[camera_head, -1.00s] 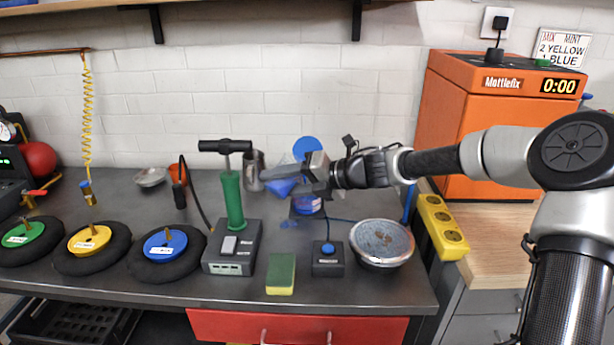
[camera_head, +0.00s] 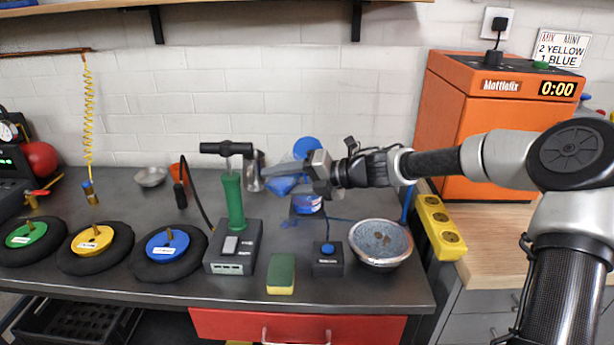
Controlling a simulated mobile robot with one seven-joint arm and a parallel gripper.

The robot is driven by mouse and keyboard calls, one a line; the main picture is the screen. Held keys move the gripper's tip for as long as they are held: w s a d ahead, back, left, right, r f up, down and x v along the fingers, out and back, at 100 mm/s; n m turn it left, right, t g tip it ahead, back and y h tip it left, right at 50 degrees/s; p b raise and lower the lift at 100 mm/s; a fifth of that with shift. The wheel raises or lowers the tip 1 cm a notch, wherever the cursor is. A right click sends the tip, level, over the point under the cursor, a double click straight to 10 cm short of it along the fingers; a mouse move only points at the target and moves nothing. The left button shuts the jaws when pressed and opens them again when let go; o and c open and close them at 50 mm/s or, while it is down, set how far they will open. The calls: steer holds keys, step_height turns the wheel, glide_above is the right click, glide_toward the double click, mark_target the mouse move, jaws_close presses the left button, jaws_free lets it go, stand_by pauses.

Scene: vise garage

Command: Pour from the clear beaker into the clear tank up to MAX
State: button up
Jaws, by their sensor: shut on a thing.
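My gripper (camera_head: 278,177) reaches in from the right over the back middle of the bench. It is shut on a small vessel with blue in it (camera_head: 284,186), which seems to be the clear beaker; it looks tilted and is partly hidden by the fingers. Just below and to the right is a small container with blue in it (camera_head: 307,204), which may be the clear tank. Its upper part is hidden by my gripper, and no MAX mark can be read. I cannot tell whether liquid is flowing.
A green pump (camera_head: 234,203) and a metal jug (camera_head: 253,175) stand left of my gripper. A speckled bowl (camera_head: 381,243), a black box with a blue button (camera_head: 328,258) and a sponge (camera_head: 281,273) are in front. Blue spots (camera_head: 289,223) mark the bench.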

steer(key=shift+r+m+p, duration=0.5)
steer(key=shift+p, duration=0.55)
stand_by(0.4)
steer(key=shift+w+d+r+m+g+y+p, duration=0.3)
steer(key=shift+w+d+r+m+y+p, duration=0.25)
steer(key=shift+p, duration=0.45)
